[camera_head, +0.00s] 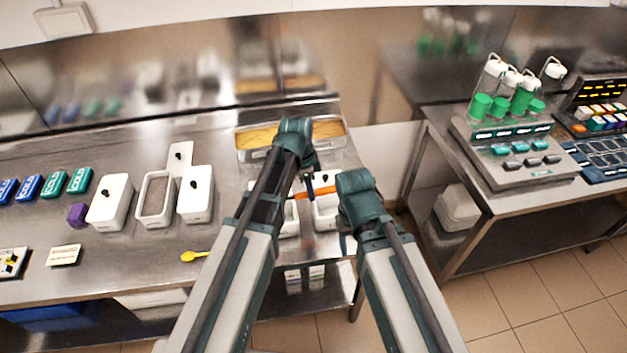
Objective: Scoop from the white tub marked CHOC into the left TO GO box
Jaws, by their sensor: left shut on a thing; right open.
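My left gripper (309,183) is shut, apparently on the orange handle (316,192), over two white containers, one at the right (327,214) and one at the left (289,224). My arms partly hide both. My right gripper (338,190) is open close beside it, its fingers mostly hidden by its wrist. An open white tub (141,209) with brownish contents stands between two lidded white tubs, one left (106,212) and one right (193,209). No CHOC or TO GO marking is readable, so I cannot tell which containers these are.
A steel pan (244,156) with yellow contents sits behind my grippers. A yellow spoon (193,256) lies near the counter's front edge. A purple block (77,215) and blue and teal COLD packs (52,183) lie at the left. A second counter (500,207) stands right, across a gap.

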